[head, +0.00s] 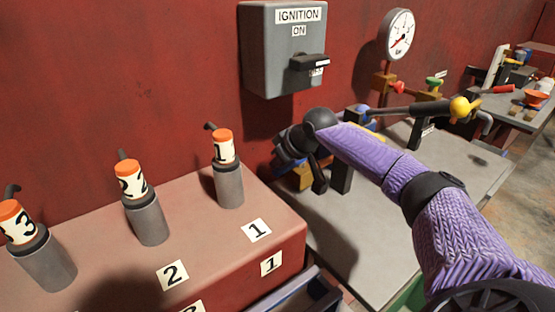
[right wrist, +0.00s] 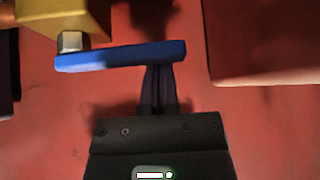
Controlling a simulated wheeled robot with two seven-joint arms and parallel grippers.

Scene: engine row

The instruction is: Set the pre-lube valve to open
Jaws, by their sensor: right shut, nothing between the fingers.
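A brass-yellow valve body (right wrist: 88,18) with a flat blue lever (right wrist: 120,56) fills the upper left of the right wrist view. The lever lies nearly level across the picture. My right gripper (right wrist: 160,72) is shut and empty, its fingertips at the lever's lower edge; I cannot tell whether they touch it. In the head view my right gripper (head: 283,155) is over the grey bench by the red wall, beside a brass block (head: 303,178), and hides most of the blue lever. No pre-lube label is readable. My left gripper is out of view.
A grey ignition box (head: 284,50) hangs on the wall above. A red block (head: 215,235) with several numbered cylinders stands left. A pressure gauge (head: 399,35), a yellow-ended bar (head: 425,108) and other valves stand right. Bare grey bench (head: 370,235) lies in front.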

